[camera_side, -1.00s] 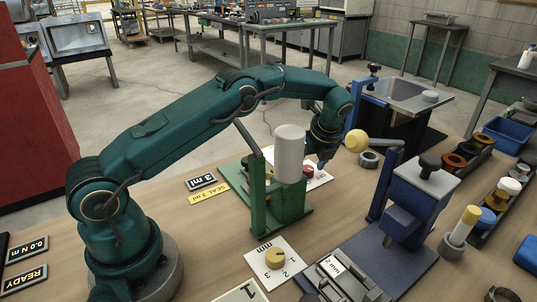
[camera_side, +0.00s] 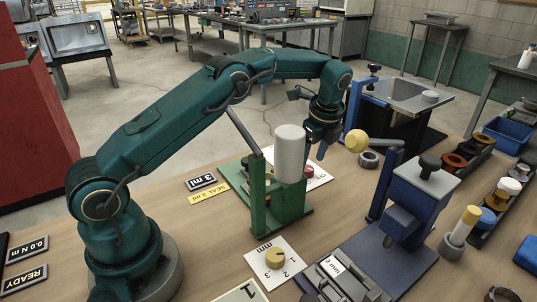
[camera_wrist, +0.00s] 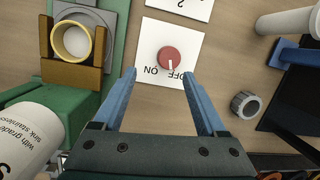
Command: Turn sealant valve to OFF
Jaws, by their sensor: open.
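The sealant valve is a round red knob (camera_wrist: 169,58) on a white card (camera_wrist: 192,42) marked ON and OFF. Its white pointer faces the bottom of the wrist view, near the gap between the two words; I cannot tell its exact setting. In the side view the knob (camera_side: 307,171) and card (camera_side: 321,180) are partly hidden behind the green stand and white cartridge. My gripper (camera_wrist: 159,72) is open and empty, with its blue fingers on either side of the knob in the picture. In the side view my gripper (camera_side: 316,148) hangs above the card, apart from the knob.
The green stand (camera_side: 258,205) with its white cartridge (camera_side: 290,150) is close beside the valve. A blue press (camera_side: 415,195) with a yellow ball handle (camera_side: 357,141) stands to the right. A grey ring nut (camera_wrist: 245,104) lies near the card.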

